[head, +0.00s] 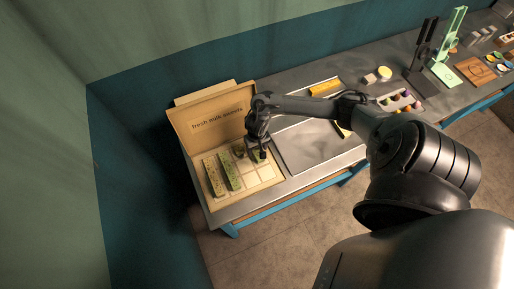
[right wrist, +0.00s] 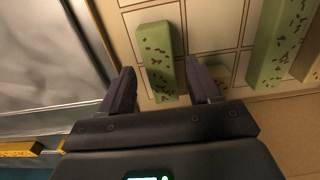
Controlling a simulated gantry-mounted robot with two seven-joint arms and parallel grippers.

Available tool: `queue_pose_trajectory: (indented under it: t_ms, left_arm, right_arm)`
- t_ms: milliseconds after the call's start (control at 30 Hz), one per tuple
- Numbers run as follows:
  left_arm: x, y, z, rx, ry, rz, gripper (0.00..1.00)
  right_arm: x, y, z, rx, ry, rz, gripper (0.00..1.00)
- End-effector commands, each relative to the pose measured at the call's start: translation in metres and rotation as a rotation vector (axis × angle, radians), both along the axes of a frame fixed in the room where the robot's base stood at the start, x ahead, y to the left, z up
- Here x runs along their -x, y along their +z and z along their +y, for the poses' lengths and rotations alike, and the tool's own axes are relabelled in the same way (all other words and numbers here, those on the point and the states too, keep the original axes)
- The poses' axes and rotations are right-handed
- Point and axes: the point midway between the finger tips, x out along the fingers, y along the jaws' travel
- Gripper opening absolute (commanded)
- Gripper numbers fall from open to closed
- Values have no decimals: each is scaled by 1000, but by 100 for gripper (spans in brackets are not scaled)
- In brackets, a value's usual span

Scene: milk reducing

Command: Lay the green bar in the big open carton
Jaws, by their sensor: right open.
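The big open carton (head: 268,180), its lid raised at the back, stands at the table's left end with a pale grid of cells inside. A speckled green bar (right wrist: 158,58) lies over the grid, between the two fingers of my open right gripper (right wrist: 161,88). In the head view my right gripper (head: 257,152) is low over the carton's back right and mostly hides this bar. Another green bar (head: 229,171) lies further left in the carton; it also shows in the right wrist view (right wrist: 283,40). My left gripper is not in view.
A beige speckled bar (head: 213,178) lies at the carton's left. A small green piece (right wrist: 218,74) is partly hidden behind a finger. A grey tray (head: 307,150) stands right of the carton, with a yellow object (head: 325,87) behind it.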

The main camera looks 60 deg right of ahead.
Motion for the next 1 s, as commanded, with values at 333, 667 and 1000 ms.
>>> queue_pose_trajectory:
  t_ms: [333,667,1000]
  left_arm:
    - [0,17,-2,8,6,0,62]
    - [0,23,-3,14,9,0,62]
    - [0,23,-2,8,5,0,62]
  right_arm:
    - [-1,66,0,1,2,-3,62]
    - [-1,99,5,-3,18,-10,62]
    - [-20,87,129,-26,428,-279,62]
